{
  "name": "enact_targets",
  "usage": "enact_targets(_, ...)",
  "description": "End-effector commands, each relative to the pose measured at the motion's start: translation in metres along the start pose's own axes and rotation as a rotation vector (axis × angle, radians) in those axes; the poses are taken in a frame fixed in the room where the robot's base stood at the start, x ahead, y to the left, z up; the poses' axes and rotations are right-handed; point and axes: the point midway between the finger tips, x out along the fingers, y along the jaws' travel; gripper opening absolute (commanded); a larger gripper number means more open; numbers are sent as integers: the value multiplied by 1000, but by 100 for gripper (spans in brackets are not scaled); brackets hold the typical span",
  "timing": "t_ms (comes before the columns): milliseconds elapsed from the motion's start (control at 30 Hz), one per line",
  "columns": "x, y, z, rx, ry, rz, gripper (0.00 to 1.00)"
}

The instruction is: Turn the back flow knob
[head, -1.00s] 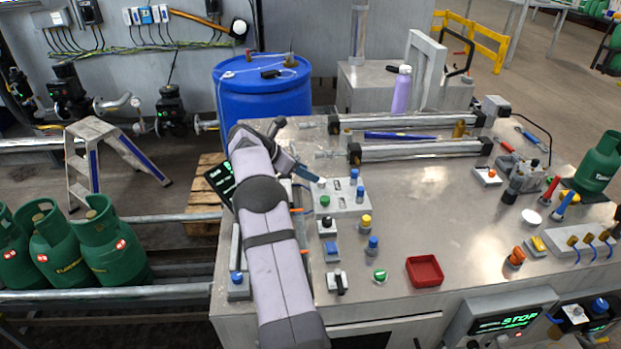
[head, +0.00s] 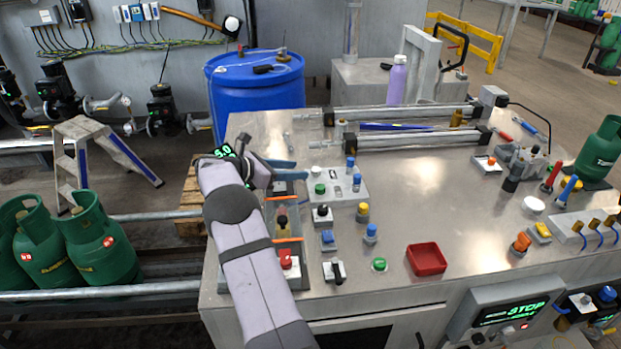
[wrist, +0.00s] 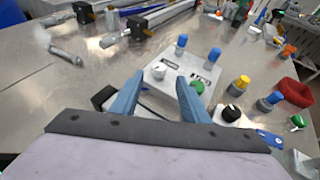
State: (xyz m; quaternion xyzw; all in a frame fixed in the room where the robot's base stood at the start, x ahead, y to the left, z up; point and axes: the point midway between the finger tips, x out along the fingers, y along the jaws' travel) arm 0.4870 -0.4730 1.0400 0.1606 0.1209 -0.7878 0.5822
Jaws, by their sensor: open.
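A grey panel (head: 343,196) on the steel bench carries two blue knobs, one further back (head: 350,163) and one nearer (head: 357,182). It also has a white knob (head: 316,171) and a green one (head: 319,188). No label shows which is the flow knob. In the wrist view I see the panel's white knob (wrist: 159,71), green knob (wrist: 197,86) and blue knobs (wrist: 180,45) beyond my fingertips. My gripper (head: 287,169) is open and empty, left of the panel. In the wrist view its blue fingers (wrist: 156,90) stand apart, with the white knob seen between them.
Black (head: 322,213), yellow (head: 363,210) and blue (head: 371,231) controls stand in front of the panel. A red tray (head: 426,260) lies to their right. Two cylinder rails (head: 420,141) run behind. A blue drum (head: 255,95) stands beyond the bench. The bench middle is clear.

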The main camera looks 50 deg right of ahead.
Motion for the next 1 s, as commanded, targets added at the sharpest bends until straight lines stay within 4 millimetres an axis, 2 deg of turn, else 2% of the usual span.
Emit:
enact_targets(267, 5, 0, 2, 2, -15, 2, 41)
enact_targets(733, 60, 0, 2, 2, -12, 2, 41)
enact_targets(1000, 72, 1, 2, 2, -12, 4, 41)
